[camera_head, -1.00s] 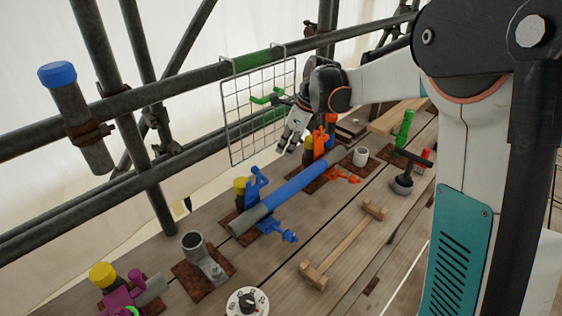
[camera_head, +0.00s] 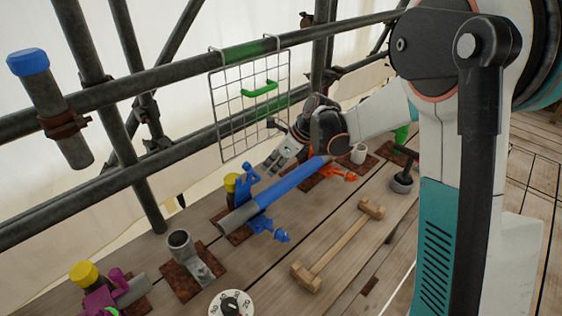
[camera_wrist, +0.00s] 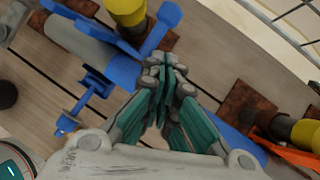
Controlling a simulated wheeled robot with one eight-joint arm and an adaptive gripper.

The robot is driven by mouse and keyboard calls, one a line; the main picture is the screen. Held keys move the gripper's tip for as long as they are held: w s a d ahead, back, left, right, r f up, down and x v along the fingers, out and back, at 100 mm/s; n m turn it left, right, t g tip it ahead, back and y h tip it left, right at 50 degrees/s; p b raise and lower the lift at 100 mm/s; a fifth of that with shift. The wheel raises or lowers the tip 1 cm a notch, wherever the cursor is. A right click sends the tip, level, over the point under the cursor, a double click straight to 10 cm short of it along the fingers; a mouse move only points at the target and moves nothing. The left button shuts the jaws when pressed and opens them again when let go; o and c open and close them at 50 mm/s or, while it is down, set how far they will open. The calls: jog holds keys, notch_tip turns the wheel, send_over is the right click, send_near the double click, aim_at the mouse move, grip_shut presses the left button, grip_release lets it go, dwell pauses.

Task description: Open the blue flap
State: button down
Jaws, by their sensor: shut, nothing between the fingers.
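A blue clamp holds a grey pipe (camera_head: 237,217) with a blue sleeve (camera_head: 290,180). Its blue flap (camera_head: 243,184) stands up at the far side of the pipe, beside a yellow cap. In the wrist view the blue flap (camera_wrist: 160,28) is at the top, just above the fingertips. A blue swing bolt (camera_head: 268,229) sticks out on the near side; it also shows at left in the wrist view (camera_wrist: 85,98). My gripper (camera_head: 273,164) is shut and empty, to the right of the flap and above the sleeve. In the wrist view its fingertips (camera_wrist: 164,72) are together; contact with the flap cannot be told.
An orange clamp (camera_head: 335,172) is to the right along the pipe. A wire rack with a green handle (camera_head: 259,89) hangs behind from the scaffold rail. A wooden mallet-like bar (camera_head: 340,245) lies in front. An empty grey cup mount (camera_head: 185,255) and a dial (camera_head: 232,304) stand nearer left.

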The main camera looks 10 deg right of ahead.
jog(key=shift+w+a+f, duration=0.15)
jog(key=shift+w+a, duration=0.25)
jog(key=shift+a, duration=0.25)
jog(key=shift+w+a+f, duration=0.1)
jog(key=shift+w+a, duration=0.3)
jog(key=shift+a, duration=0.25)
jog(key=shift+w+a+f+g+h, duration=0.25)
jog(key=shift+w+a+g+h, duration=0.45)
jog(key=shift+w+g, duration=0.3)
jog(key=shift+s+d, duration=0.1)
